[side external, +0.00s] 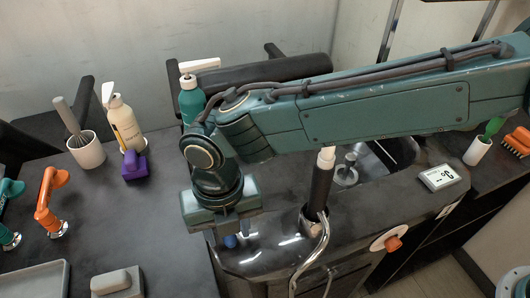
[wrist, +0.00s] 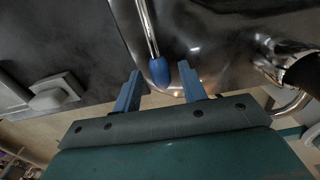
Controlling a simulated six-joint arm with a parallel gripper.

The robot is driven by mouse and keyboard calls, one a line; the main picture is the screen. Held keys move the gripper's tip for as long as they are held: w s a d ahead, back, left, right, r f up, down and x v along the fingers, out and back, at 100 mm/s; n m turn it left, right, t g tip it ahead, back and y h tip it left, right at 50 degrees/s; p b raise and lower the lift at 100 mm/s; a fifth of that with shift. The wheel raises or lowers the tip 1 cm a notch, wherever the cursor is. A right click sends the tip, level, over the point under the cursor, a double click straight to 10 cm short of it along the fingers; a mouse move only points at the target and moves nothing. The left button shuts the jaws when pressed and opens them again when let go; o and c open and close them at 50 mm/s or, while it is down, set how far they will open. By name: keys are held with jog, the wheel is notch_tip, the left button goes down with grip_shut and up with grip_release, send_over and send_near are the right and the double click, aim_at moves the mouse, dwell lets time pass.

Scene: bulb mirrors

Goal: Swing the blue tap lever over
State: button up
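The tap lever shows in the wrist view as a thin metal rod with a blue tip (wrist: 160,73). In the side view only its blue tip (side external: 231,240) shows, just below my gripper; the rest is hidden. My gripper (wrist: 160,71) is open, its two blue-grey fingers apart.
An orange lever (side external: 49,200) and a teal one (side external: 10,190) stand at the far left. A grey block (side external: 117,283) sits at the front, left of my gripper. A curved metal pipe (side external: 318,250) and dark cylinder (side external: 320,185) stand close on the right. Bottles (side external: 123,122) are behind.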

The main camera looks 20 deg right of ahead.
jog(key=shift+r, duration=3)
jog(key=shift+r, duration=0.1)
notch_tip(320, 180, up, 14)
jog(key=shift+f, duration=0.2)
